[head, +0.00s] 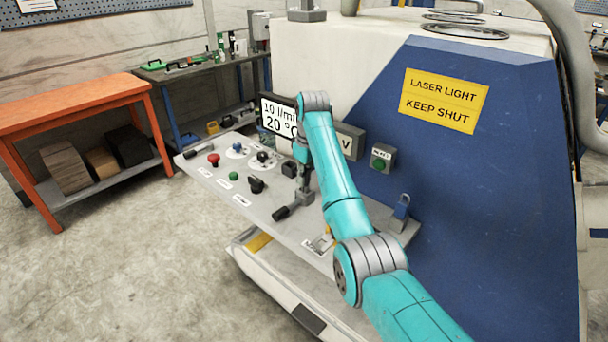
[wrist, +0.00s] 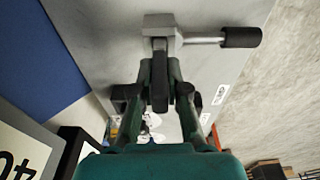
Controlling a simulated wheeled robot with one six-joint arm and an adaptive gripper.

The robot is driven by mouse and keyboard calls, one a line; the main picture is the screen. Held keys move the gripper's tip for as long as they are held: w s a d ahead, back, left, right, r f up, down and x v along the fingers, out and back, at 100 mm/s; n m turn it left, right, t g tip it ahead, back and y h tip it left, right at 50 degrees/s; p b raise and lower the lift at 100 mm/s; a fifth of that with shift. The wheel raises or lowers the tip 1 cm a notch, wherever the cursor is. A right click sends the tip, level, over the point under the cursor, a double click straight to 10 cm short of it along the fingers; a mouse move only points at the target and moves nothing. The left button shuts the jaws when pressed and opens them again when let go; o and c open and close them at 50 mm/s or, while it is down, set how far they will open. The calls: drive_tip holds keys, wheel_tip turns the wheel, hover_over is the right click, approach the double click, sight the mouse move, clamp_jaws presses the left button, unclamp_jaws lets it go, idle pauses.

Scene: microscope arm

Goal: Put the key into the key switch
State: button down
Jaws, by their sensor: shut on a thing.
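My gripper (wrist: 161,68) is shut on a narrow dark piece (wrist: 159,82). I cannot tell from its shape whether this piece is the key. The far end of the piece meets or overlaps a grey block (wrist: 160,38) with a rod and black grip (wrist: 240,37). I cannot tell whether they touch. In the head view the block shows on the sloping control panel (head: 217,188), its black grip (head: 282,213) pointing front-left. My gripper (head: 301,186) is just above it there, partly hidden by my arm. I cannot make out the key switch for certain.
The panel carries a red button (head: 213,159), a green button (head: 234,176), a black rotary knob (head: 256,184) and small joysticks. A screen (head: 279,117) stands behind. A blue tag-like part (head: 401,207) is at the right. An orange workbench (head: 75,100) stands left, with clear floor before it.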

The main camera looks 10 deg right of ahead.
drive_tip(key=shift+f, duration=0.45)
drive_tip(key=c, duration=1.1)
unclamp_jaws()
drive_tip(key=shift+s+d+r, duration=0.15)
drive_tip(key=shift+s+r, duration=0.05)
drive_tip(key=shift+r, duration=1.65)
drive_tip(key=shift+s+d+r, duration=0.1)
drive_tip(key=shift+s+r, duration=0.05)
drive_tip(key=shift+r, duration=1.7)
